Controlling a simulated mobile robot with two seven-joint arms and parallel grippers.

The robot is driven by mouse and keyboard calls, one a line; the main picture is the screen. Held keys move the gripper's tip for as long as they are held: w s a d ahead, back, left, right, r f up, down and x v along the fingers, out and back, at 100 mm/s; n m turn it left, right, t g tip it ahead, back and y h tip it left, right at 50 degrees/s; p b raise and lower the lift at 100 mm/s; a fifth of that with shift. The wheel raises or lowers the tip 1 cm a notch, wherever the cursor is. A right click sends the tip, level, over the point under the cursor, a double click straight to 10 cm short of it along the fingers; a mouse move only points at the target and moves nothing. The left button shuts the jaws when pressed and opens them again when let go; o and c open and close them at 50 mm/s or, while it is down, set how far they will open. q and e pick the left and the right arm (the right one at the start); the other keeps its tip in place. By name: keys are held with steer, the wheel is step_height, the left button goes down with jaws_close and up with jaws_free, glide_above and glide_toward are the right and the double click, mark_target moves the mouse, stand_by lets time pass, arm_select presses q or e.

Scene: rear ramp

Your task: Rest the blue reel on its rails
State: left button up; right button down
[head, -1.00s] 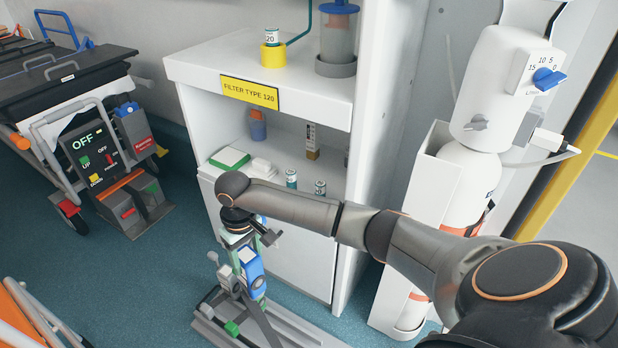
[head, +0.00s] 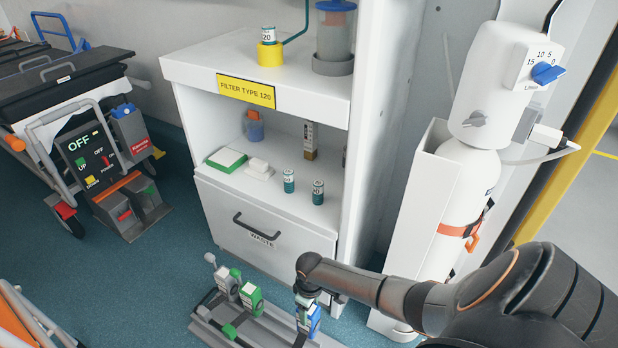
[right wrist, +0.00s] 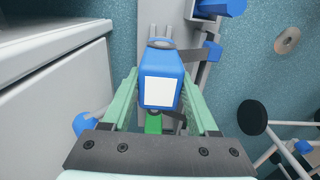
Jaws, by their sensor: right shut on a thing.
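The blue reel (head: 313,322) has a white label and is at the right part of the grey rails (head: 213,322) on the floor. My right gripper (head: 305,302) is shut on it from above. In the right wrist view the blue reel (right wrist: 161,82) sits between the pale green fingers of my right gripper (right wrist: 160,76), label facing the camera. I cannot tell whether the reel touches the rails, as my arm hides part of it. A green unit (head: 250,297) and a grey-white unit (head: 227,283) stand on the rails to its left. My left gripper is out of view.
Behind the rails stands a white cabinet with a waste drawer (head: 262,228). A white gas cylinder (head: 462,195) in its holder stands at the right. A stretcher (head: 65,75) is at the far left. Blue floor (head: 150,275) left of the rails is clear.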

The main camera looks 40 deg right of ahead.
steer(key=shift+r, duration=0.15)
steer(key=shift+p, duration=0.3)
step_height(320, 180, down, 3)
steer(key=shift+r+b, duration=0.2)
steer(key=shift+b, duration=0.8)
steer(key=shift+f+b, duration=2.65)
steer(key=shift+f, duration=0.65)
steer(key=shift+c, duration=2.3)
jaws_free()
steer(key=o, duration=0.4)
steer(key=shift+s, duration=0.1)
